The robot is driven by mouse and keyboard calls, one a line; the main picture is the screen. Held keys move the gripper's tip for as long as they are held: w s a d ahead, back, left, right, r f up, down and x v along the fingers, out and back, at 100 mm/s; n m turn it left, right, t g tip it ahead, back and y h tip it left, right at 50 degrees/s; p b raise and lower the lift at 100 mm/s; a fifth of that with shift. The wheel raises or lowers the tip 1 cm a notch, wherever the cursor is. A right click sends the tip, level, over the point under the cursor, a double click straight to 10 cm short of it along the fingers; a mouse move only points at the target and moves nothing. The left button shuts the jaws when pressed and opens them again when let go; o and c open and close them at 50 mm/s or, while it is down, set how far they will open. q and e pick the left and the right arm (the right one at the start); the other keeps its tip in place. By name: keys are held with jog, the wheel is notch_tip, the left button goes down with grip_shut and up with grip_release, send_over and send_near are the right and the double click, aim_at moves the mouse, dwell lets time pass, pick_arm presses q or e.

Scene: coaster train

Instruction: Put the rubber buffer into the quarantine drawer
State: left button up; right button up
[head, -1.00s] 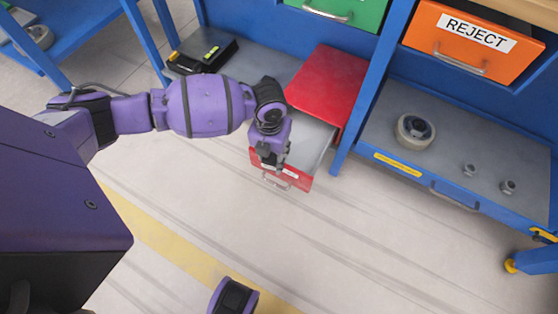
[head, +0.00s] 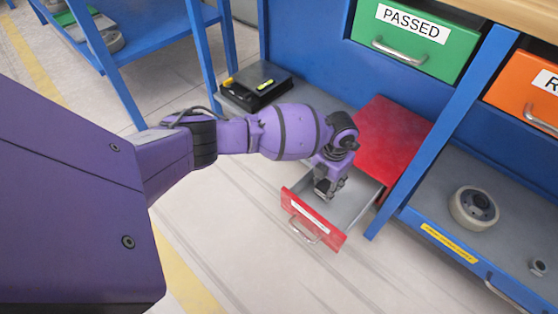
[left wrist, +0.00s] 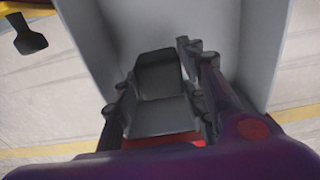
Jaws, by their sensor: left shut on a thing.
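The quarantine drawer is the open drawer with a red front (head: 330,234), a white label and a grey inside, pulled out of a low red cabinet (head: 400,128). My left gripper (head: 325,190) points down at the open drawer, just behind its front. In the left wrist view my left gripper (left wrist: 158,100) is shut on a dark block, the rubber buffer (left wrist: 158,82), with the grey drawer walls (left wrist: 262,45) around it. I cannot tell whether the buffer touches the drawer floor. In the head view the buffer is mostly hidden by the gripper. My right gripper is out of view.
A green PASSED drawer (head: 415,38) and an orange drawer (head: 530,92) are above, both shut. A blue post (head: 440,120) stands right of the red cabinet. A wheel (head: 474,207) lies on the right shelf. A black case (head: 256,86) is on the left. Floor in front is clear.

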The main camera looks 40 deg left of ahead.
aim_at(327, 188)
pick_arm(q)
jog(key=shift+w+f+b, duration=0.3)
jog(key=shift+w+b, duration=0.05)
jog(key=shift+w, duration=0.25)
notch_tip(327, 188, down, 3)
jog(key=shift+f+b, duration=0.15)
jog(key=shift+b, duration=0.5)
jog(key=shift+f, duration=0.1)
jog(key=o, duration=1.3)
jog(key=shift+c, duration=0.2)
